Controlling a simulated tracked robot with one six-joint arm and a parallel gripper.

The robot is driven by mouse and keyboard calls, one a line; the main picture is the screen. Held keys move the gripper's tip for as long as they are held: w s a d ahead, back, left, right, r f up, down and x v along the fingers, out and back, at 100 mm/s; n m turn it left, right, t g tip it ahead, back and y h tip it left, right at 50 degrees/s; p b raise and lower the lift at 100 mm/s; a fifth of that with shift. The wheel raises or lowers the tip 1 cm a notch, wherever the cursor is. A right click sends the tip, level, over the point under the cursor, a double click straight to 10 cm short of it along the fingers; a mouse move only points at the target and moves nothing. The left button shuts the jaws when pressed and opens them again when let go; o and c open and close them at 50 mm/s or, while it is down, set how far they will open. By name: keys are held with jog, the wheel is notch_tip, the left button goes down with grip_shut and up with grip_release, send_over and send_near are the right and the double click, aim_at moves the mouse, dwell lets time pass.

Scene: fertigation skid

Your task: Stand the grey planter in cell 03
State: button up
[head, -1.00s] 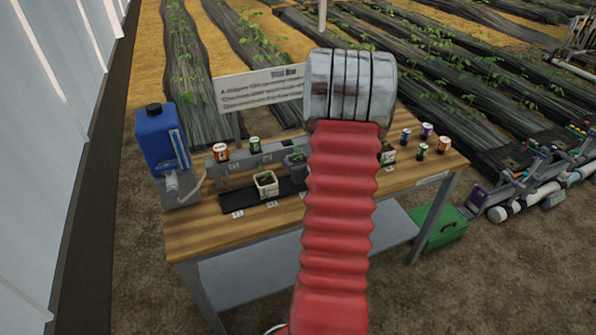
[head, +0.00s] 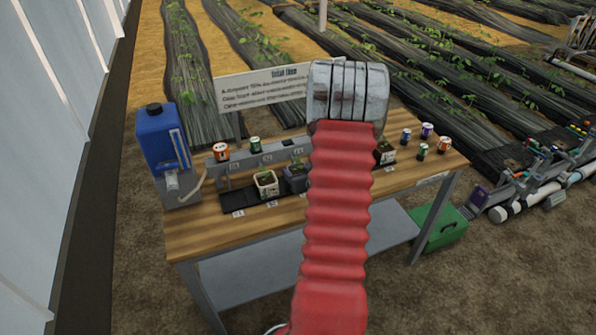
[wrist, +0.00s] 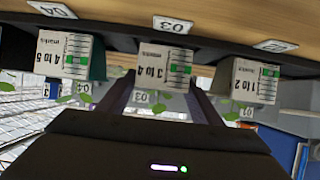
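The grey planter (wrist: 165,70) carries a white "3 to 4 marks" label with a green band and holds a small seedling. My gripper (wrist: 162,92) has a finger on each side of it and appears shut on it. It lines up with the 03 plate (wrist: 173,25), level with its neighbours; whether its base touches the tray I cannot tell. In the head view the grey planter (head: 295,179) shows just left of my arm, which hides my gripper. The black tray (head: 235,199) runs along the bench.
A white planter (head: 266,185) stands close on the left, and a greenish planter (wrist: 70,57) on the other side. Another dark planter (head: 386,153) is right of my arm. Cans, a blue tank (head: 160,140) and a sign (head: 270,86) stand around the bench.

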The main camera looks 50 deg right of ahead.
jog(key=shift+o, duration=1.4)
jog(key=shift+r, duration=0.15)
jog(key=v, duration=1.2)
